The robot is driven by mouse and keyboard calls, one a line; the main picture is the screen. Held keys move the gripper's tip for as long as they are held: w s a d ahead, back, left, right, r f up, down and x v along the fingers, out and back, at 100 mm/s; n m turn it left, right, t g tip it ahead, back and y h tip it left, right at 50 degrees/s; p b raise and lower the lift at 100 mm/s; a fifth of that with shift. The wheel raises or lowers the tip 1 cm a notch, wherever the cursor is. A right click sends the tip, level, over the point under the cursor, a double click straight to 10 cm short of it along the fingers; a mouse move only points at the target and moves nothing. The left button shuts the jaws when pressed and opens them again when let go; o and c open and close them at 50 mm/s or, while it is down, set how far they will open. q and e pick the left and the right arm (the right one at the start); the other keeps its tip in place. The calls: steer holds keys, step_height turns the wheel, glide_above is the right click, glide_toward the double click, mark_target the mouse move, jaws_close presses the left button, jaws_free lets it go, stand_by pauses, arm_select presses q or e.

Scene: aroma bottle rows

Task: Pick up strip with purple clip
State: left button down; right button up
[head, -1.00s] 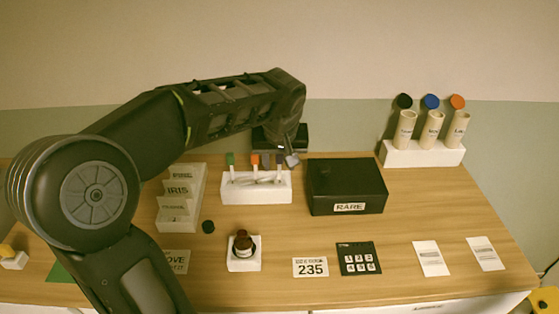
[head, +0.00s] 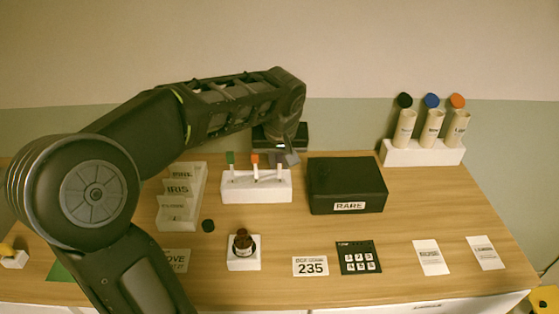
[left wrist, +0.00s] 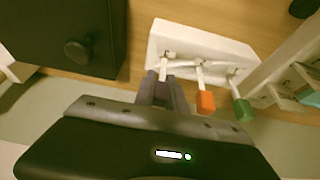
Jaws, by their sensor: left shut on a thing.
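A white rack (head: 256,192) holds upright white strips with coloured clips at their tops. The green-clip strip (head: 230,160) and the orange-clip strip (head: 255,162) stand in it, and their clips also show in the left wrist view, green (left wrist: 243,110) and orange (left wrist: 206,102). My left gripper (head: 285,159) is at the rack's right end. In the left wrist view its dark fingers (left wrist: 163,88) are shut around the top of the third strip (left wrist: 164,67). The fingers hide most of that strip's clip, so its purple colour is hard to make out. Its foot is still at the rack. My right gripper is out of view.
A black box marked RARE (head: 347,187) stands close to the right of the rack. A white stepped card holder (head: 180,205) stands to the left. A brown bottle (head: 242,243) sits in front. Cards and a keypad (head: 358,258) lie nearer the front edge.

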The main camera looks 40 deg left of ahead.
arm_select(q)
steer(key=shift+r, duration=0.15)
stand_by(0.3)
step_height(320, 180, up, 10)
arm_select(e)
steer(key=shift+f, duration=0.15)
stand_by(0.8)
